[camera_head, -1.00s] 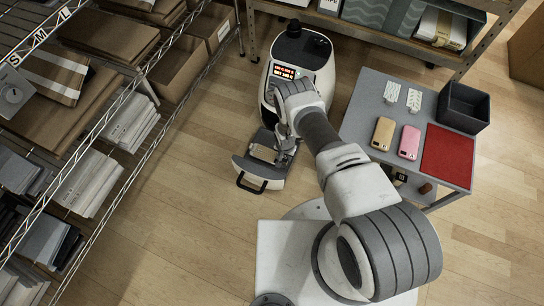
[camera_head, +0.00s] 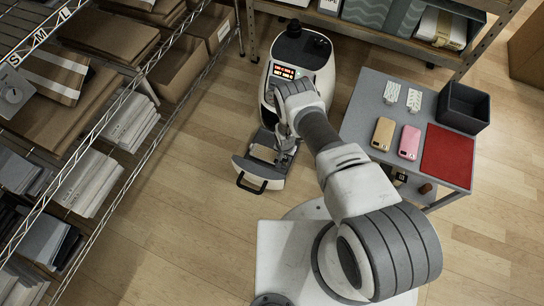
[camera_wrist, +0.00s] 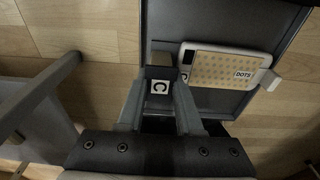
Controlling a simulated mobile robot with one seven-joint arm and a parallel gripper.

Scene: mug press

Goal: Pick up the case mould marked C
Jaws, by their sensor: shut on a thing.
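In the wrist view, my gripper (camera_wrist: 162,92) has its two fingers closed on a small block with a white tag marked C (camera_wrist: 160,87), which I take as the case mould marked C. A pale dotted phone case labelled DOTS (camera_wrist: 222,68) lies just right of the fingers, over the dark drawer. I cannot tell how it joins the gripped block. In the head view, my gripper (camera_head: 284,152) is down at the open drawer (camera_head: 258,178) of the press (camera_head: 300,55), and my arm partly hides it.
A grey table (camera_head: 365,110) at right holds a gold case (camera_head: 383,134), a pink case (camera_head: 409,142), a red mat (camera_head: 447,158), a black bin (camera_head: 463,107) and white pieces (camera_head: 392,92). A wire shelf (camera_head: 115,105) stands at left. Floor between is clear.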

